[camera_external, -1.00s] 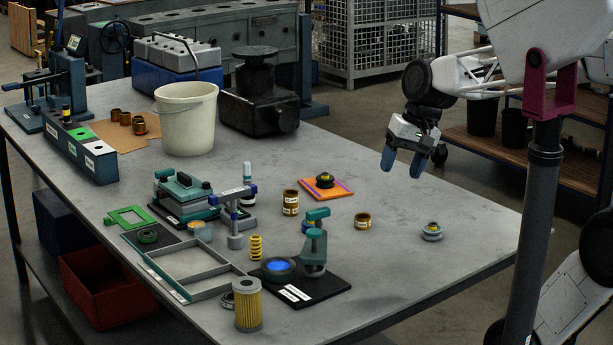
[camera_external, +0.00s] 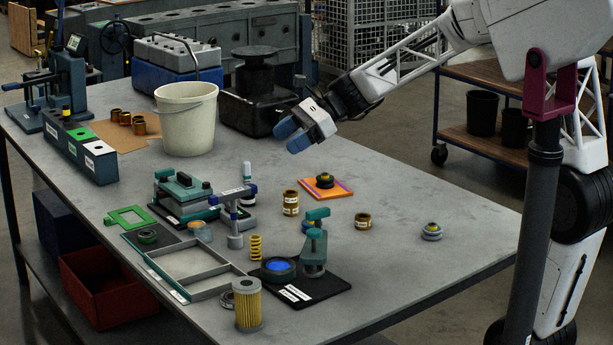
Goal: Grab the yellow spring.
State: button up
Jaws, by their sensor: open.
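The yellow spring (camera_external: 256,247) stands upright on the grey table, left of the black mat with the teal clamp. It is small and its coils show from the side. My gripper (camera_external: 290,138) is in the air over the far part of the table, behind and above the spring and well apart from it. Its blue fingers point down and to the left. The gripper is open, with nothing seen between the fingers.
A teal clamp (camera_external: 314,247) stands right of the spring. A grey frame tray (camera_external: 212,291) lies to its left, and a yellow filter (camera_external: 247,304) stands in front. A cream bucket (camera_external: 187,118) is left of my gripper. The table's right part is mostly clear.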

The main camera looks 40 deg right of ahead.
jog(key=w+m+t+y, duration=0.1)
jog(key=w+m, duration=0.2)
jog(key=w, duration=0.2)
send_near(257, 236)
jog(key=x, duration=0.4)
jog(key=shift+a+f, duration=0.2)
jog(key=shift+a, duration=0.2)
jog(key=shift+a, duration=0.1)
jog(key=shift+x, duration=1.25)
jog(key=shift+x, duration=2.6)
jog(key=shift+w, duration=0.1)
jog(key=c, duration=1)
